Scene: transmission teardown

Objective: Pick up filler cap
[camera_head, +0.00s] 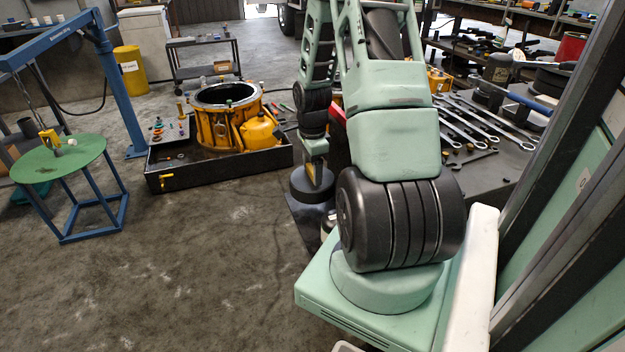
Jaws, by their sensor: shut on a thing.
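My arm rises from its base at the lower right and bends back down in the middle of the head view. My gripper (315,172) is at the lower end, small and partly in shadow. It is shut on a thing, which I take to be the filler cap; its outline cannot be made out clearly. A dark round piece (311,188) shows right at the fingertips, and I cannot tell whether it is the held thing or stands below it. The yellow transmission housing (222,118) stands to the left of the gripper in a dark tray (215,172).
A green round table (60,165) stands at the left beside a blue hoist (115,85). A grey bench with wrenches (478,122) is at the right. A cart (200,72) and a yellow drum (130,70) stand behind. The concrete floor at front left is clear.

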